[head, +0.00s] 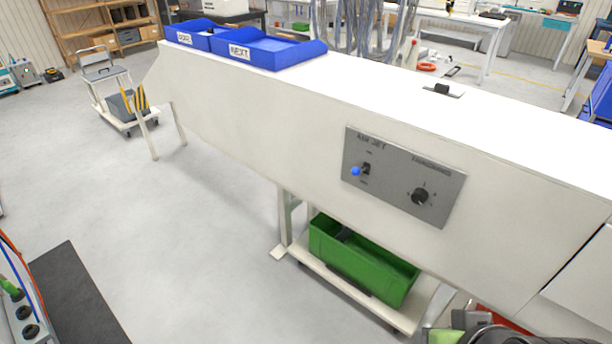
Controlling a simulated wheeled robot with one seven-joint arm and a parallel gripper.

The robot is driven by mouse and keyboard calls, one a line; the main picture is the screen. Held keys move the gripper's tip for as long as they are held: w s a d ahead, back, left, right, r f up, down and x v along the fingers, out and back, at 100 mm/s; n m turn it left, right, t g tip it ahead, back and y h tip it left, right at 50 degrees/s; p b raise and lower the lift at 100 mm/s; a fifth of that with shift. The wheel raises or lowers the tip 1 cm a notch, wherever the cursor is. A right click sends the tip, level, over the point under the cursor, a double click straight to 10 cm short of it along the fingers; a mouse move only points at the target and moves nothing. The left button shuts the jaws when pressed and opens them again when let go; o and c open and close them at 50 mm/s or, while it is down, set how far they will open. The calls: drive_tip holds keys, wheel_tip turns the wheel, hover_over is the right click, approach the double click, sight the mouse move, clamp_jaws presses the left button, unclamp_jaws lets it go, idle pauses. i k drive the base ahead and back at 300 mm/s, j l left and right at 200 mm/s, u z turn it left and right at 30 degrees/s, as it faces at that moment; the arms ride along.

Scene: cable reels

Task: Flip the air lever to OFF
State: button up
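The air lever (356,171) is a small lever with a blue ball knob on a dark mount. It sits on the left half of a grey panel (404,176) on the front of a long white bench. Lettering above it seems to read "AIR JET". The knob sticks out to the left of the mount, between two small marks above and below that are too small to read. I cannot tell the lever's setting. My gripper is not clearly visible, and nothing touches the lever.
A black rotary knob (420,196) is on the panel's right half. Blue bins (262,52) stand on the white bench (230,110). A green crate (362,262) rests on a low trolley beneath. Dark and green parts crowd the bottom right corner. Floor in front is mostly clear.

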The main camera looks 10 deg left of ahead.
sight(356, 171)
drive_tip(key=u, duration=0.3)
drive_tip(key=i+u, duration=0.3)
drive_tip(key=u, duration=0.2)
drive_tip(key=i+u, duration=0.25)
drive_tip(key=u, duration=0.2)
drive_tip(key=i+l+u, duration=0.15)
drive_tip(key=u, duration=0.35)
drive_tip(key=i+l, duration=0.05)
drive_tip(key=i, duration=0.05)
